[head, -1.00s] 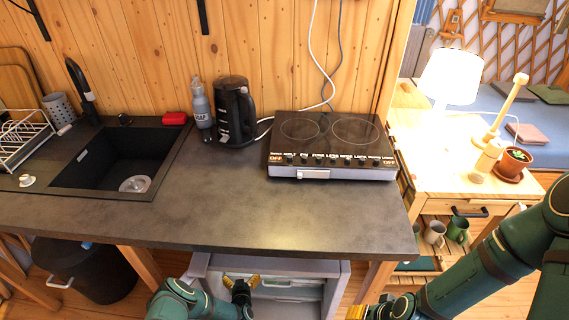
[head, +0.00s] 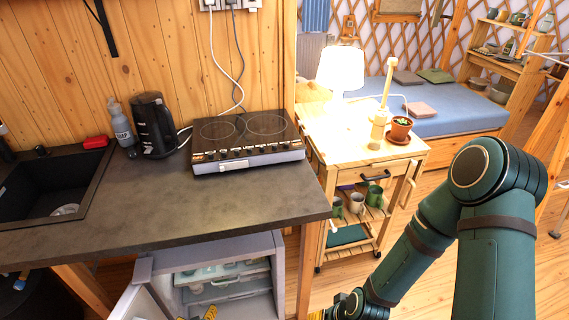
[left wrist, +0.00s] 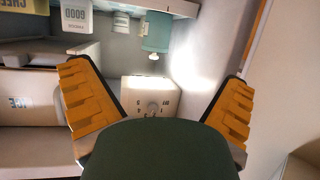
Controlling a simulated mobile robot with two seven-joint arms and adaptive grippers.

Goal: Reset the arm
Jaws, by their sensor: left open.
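My left gripper (left wrist: 157,72) is open in the left wrist view, its yellow fingers spread wide with nothing held. It faces the inside of a small fridge, where a white dial box (left wrist: 150,97) shows between the fingers. In the head view only a bit of its yellow fingers (head: 210,312) shows at the bottom edge, in front of the open grey fridge (head: 278,275). My right arm (head: 435,225) reaches down from the right. Its gripper (head: 318,315) is mostly cut off at the bottom edge, so its jaws cannot be judged.
The dark counter (head: 160,205) overhangs the fridge and carries a hob (head: 245,142), a kettle (head: 153,125) and a bottle (head: 122,130). Floor shows at right.

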